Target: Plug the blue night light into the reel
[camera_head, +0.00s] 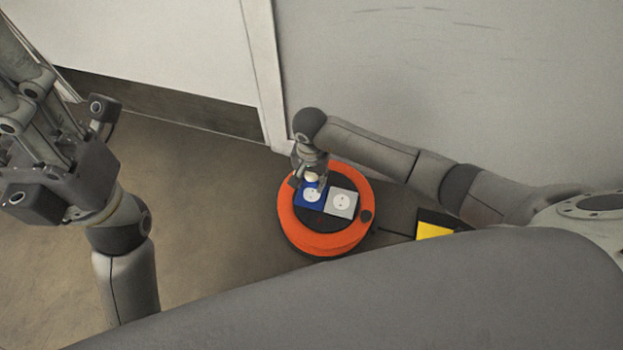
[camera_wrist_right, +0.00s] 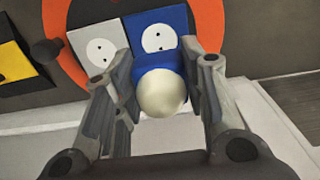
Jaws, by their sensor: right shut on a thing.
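The blue night light, a white dome on a blue body, shows between my right gripper's fingers in the right wrist view (camera_wrist_right: 160,92); its dome also shows in the head view (camera_head: 312,177). My right gripper (camera_head: 308,178) is shut on it. The orange and black reel (camera_head: 325,243) lies on the floor, with a blue socket (camera_head: 311,194) and a pale grey socket (camera_head: 341,202) on top. The night light is over the blue socket's near edge in the wrist view. Its prongs are hidden; I cannot tell whether it touches the socket.
My left gripper (camera_head: 60,170) is at the far left, away from the reel; its fingertips are unclear. A black and yellow item (camera_head: 434,231) lies right of the reel, partly hidden by my body. A pale wall (camera_head: 430,70) rises behind. Floor left of the reel is clear.

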